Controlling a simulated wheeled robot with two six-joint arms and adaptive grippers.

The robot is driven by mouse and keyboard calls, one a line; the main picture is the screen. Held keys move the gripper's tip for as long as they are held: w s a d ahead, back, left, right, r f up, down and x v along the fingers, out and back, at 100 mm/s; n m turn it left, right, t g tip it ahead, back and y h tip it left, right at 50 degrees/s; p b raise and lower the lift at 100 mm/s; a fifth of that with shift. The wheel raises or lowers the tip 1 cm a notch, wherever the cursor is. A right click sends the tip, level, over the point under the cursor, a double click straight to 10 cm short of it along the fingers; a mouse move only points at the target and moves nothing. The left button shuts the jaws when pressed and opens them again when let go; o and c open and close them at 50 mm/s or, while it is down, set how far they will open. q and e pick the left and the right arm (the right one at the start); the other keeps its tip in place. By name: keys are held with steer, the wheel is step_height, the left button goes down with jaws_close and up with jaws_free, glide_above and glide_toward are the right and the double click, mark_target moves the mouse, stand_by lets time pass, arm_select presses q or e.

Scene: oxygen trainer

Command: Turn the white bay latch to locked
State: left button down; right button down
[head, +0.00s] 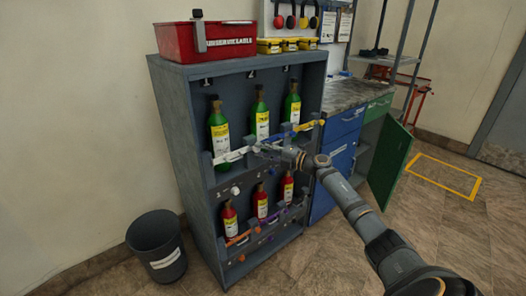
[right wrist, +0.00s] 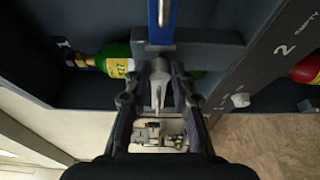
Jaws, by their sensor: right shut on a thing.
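The white bay latch (head: 230,156) is a pale bar across the front of the upper bay, in front of the left green bottle (head: 219,128). In the head view it lies nearly level, slightly higher at its right end. My right gripper (head: 262,149) is at that right end. In the right wrist view my right gripper (right wrist: 158,95) is shut on a pale piece between its fingers, which fits the white latch; the fingers hide part of it. My left gripper is not in view.
A blue latch (head: 287,135) and a yellow latch (head: 308,125) sit to the right on the same shelf. The blue one also shows close by in the right wrist view (right wrist: 161,20). Red bottles (head: 262,201) stand below. A green cabinet door (head: 390,163) is open at right.

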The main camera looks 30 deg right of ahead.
steer(key=shift+f, duration=0.1)
steer(key=c, duration=1.1)
jaws_free()
steer(key=shift+v, duration=5.95)
